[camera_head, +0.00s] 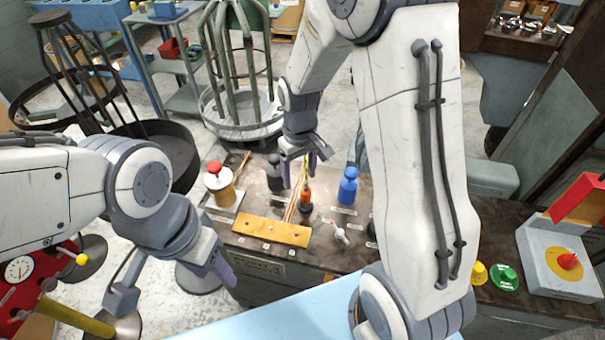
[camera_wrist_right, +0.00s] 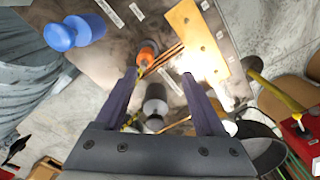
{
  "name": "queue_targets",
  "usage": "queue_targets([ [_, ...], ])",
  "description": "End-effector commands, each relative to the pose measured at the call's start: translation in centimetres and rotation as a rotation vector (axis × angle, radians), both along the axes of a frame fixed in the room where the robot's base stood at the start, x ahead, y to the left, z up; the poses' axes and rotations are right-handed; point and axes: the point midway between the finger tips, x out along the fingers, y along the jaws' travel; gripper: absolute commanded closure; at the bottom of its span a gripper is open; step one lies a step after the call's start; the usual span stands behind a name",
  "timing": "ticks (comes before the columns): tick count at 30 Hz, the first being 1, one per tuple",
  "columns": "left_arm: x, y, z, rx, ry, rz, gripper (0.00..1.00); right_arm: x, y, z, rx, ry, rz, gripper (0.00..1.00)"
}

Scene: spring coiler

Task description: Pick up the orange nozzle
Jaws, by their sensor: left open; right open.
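The orange nozzle (camera_head: 305,197) stands on the dark workbench, with a yellow tip on top and a dark lower part. It also shows in the right wrist view (camera_wrist_right: 148,48), ahead of the fingertips and nearer the left finger. My right gripper (camera_head: 298,168) is open and empty, above and slightly behind the nozzle in the head view. Its two fingers (camera_wrist_right: 159,77) are spread apart in the wrist view, and I cannot tell the exact height gap. My left gripper (camera_head: 171,284) is open and empty, off to the left in front of the bench.
Near the nozzle are a dark bottle (camera_head: 274,174), a blue bottle (camera_head: 348,186), thin copper rods (camera_wrist_right: 170,57) and a yellow wooden block (camera_head: 272,232). A small white red-tipped item (camera_head: 337,232) lies right of the block.

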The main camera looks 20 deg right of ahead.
Motion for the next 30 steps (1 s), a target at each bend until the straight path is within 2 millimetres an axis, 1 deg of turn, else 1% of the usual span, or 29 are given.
queue_targets([
  [1, 0.0, 0.0, 1.5, 0.000, 0.000, 0.000, 0.50, 0.5, -1.1, 0.6, -0.002, 0.007, -0.019, 0.28],
  [3, 0.0, 0.0, 1.9, 0.001, 0.001, 0.000, 0.50, 1.0, -2.1, 0.3, -0.005, 0.008, -0.033, 0.28],
  [6, 0.0, 0.0, 2.1, 0.001, 0.001, 0.000, 0.50, 1.3, -2.7, -0.7, -0.005, 0.010, -0.041, 0.28],
  [12, 0.0, 0.0, 2.3, 0.001, 0.001, 0.000, 0.50, 1.3, -2.7, -3.9, -0.006, 0.012, -0.041, 0.28],
  [15, 0.0, 0.0, 2.4, 0.001, 0.001, 0.000, 0.50, 1.3, -2.6, -5.0, -0.005, 0.010, -0.041, 0.28],
  [20, 0.0, 0.0, 2.7, 0.001, 0.001, 0.000, 0.50, 1.4, -2.5, -5.9, -0.005, 0.009, -0.041, 0.28],
  [26, 0.0, 0.0, 3.8, 0.001, 0.001, 0.000, 0.50, 1.4, -2.2, -8.4, -0.005, 0.011, -0.040, 0.28],
  [27, 0.0, 0.0, 3.8, 0.001, 0.001, 0.000, 0.50, 1.4, -2.2, -9.1, -0.005, 0.011, -0.041, 0.28],
  [30, 0.0, 0.0, 3.9, 0.001, 0.001, 0.000, 0.50, 1.5, -2.2, -10.1, -0.005, 0.009, -0.041, 0.28],
])
